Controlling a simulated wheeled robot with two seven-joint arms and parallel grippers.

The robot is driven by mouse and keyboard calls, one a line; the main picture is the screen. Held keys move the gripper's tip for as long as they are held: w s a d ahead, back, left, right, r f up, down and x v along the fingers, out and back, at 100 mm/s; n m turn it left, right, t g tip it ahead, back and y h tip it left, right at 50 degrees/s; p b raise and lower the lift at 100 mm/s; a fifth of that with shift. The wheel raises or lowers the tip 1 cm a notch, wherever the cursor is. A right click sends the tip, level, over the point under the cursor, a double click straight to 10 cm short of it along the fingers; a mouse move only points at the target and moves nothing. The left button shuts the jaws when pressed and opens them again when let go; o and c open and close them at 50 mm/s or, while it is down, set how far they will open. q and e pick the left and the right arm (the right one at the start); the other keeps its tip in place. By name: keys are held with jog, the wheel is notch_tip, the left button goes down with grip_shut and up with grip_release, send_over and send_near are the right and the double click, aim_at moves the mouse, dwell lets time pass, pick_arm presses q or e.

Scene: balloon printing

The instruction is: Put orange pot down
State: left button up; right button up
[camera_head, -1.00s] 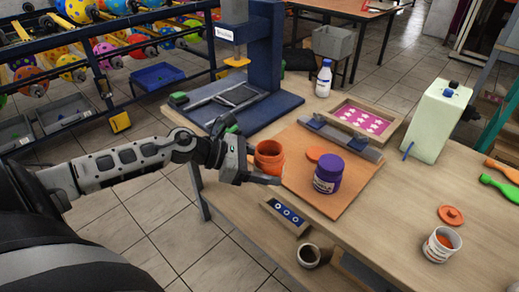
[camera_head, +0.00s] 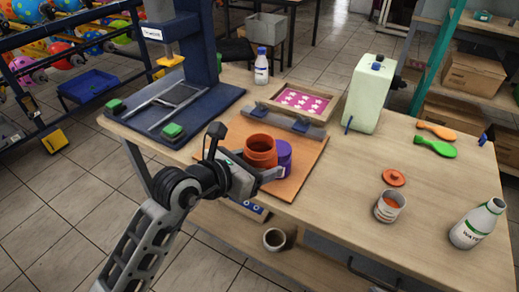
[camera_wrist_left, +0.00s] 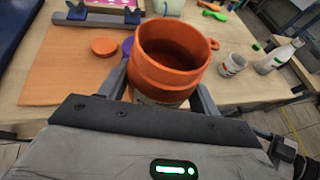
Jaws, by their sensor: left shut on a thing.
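The orange pot (camera_head: 261,149) is an open, empty-looking cylinder with a ridged side. My left gripper (camera_head: 262,172) is shut on it, with one finger on each side in the left wrist view, where the pot (camera_wrist_left: 171,60) fills the middle, upright and open end up. In the head view the pot is over the near part of the orange board (camera_head: 300,165) and partly covers the purple jar (camera_head: 284,158). I cannot tell whether the pot touches the board. An orange lid (camera_wrist_left: 104,46) lies on the board in the left wrist view. My right gripper is not in view.
A framed pink star screen (camera_head: 303,101) stands behind the board, and a blue press (camera_head: 190,80) is at left. The table between board and can is clear.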

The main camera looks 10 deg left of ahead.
pick_arm(q)
jog(key=shift+w+d+r+n+y, duration=0.15)
jog(key=shift+w+r+n+y, duration=0.1)
jog(key=shift+r, duration=0.2)
jog(key=shift+w+d+r+n+y, duration=0.15)
jog(key=shift+r+n+y, duration=0.1)
jog(key=shift+r, duration=0.2)
jog(key=shift+t, duration=0.3)
jog(key=w+a+f+b, duration=0.1)
jog(key=w+a+f, duration=0.8)
jog(key=shift+w+a, duration=0.1)
jog(key=shift+w, duration=0.1)
jog(key=shift+w+a+f, duration=0.1)
jog(key=shift+w+f, duration=0.05)
jog(key=shift+f, duration=0.05)
jog(key=shift+w+a+f+b, duration=0.1)
jog(key=shift+f+b, duration=0.2)
jog(key=shift+f, duration=0.6)
jog(key=shift+w+a+f+b, duration=0.1)
jog(key=shift+f+b, duration=0.2)
jog(key=shift+f, duration=0.55)
jog(key=shift+f, duration=0.15)
jog(key=o, duration=1.1)
jog(key=shift+s, duration=0.1)
